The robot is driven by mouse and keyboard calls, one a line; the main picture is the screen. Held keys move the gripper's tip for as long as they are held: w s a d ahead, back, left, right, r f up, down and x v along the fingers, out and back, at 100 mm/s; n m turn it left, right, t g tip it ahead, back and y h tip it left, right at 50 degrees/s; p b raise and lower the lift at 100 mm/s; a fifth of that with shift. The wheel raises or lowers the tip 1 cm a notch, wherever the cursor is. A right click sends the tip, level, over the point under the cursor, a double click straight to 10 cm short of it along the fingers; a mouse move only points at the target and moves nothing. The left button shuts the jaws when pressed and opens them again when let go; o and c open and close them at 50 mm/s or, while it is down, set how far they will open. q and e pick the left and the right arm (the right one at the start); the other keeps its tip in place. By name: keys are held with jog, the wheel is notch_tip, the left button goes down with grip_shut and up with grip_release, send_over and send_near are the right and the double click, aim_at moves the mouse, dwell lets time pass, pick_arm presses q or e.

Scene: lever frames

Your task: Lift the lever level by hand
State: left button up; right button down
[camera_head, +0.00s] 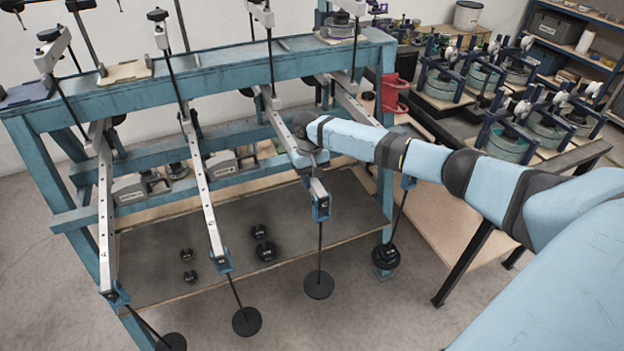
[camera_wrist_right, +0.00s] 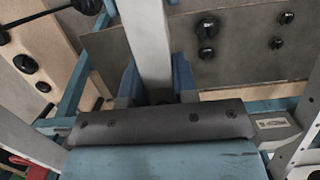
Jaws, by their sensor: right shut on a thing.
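Several long grey levers hang in a blue steel frame (camera_head: 220,75), each with a blue end clip and a rod with a black disc weight. My right gripper (camera_head: 305,152) is at the third lever from the left (camera_head: 274,120), toward its near end. In the right wrist view this lever (camera_wrist_right: 148,40) runs between the two blue fingers of the gripper (camera_wrist_right: 157,86), which are shut on it. Its black disc weight (camera_head: 319,285) hangs below its near end. The exact contact is partly hidden by the wrist. My left gripper is not in view.
Other levers stand left, the first (camera_head: 105,220) and second (camera_head: 203,200), and a fourth (camera_head: 350,105) right. Small black weights (camera_head: 265,250) lie on the grey lower board (camera_head: 165,270). A table with clamped blue pots (camera_head: 512,140) stands at right.

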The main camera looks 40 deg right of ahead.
jog(key=c, duration=0.9)
grip_release()
jog(key=b+v, duration=0.1)
jog(key=v, duration=1.2)
jog(key=shift+r, duration=0.45)
jog(key=shift+f, duration=0.1)
jog(key=s+a+f+n+t+y+p, duration=0.1)
jog(key=s+a+f+n+t, duration=0.15)
jog(key=s+a+f, duration=0.65)
jog(key=s+a+f+n+t+y+p, duration=0.1)
jog(key=s+a+f+n+t+y, duration=0.2)
jog(key=a+f, duration=0.9)
jog(key=s+a+r+t+h+p, duration=0.1)
jog(key=s+t, duration=0.7)
jog(key=s, duration=1.4)
jog(key=shift+s+a+p, duration=0.15)
jog(key=shift+a+p, duration=0.25)
jog(key=shift+p, duration=0.2)
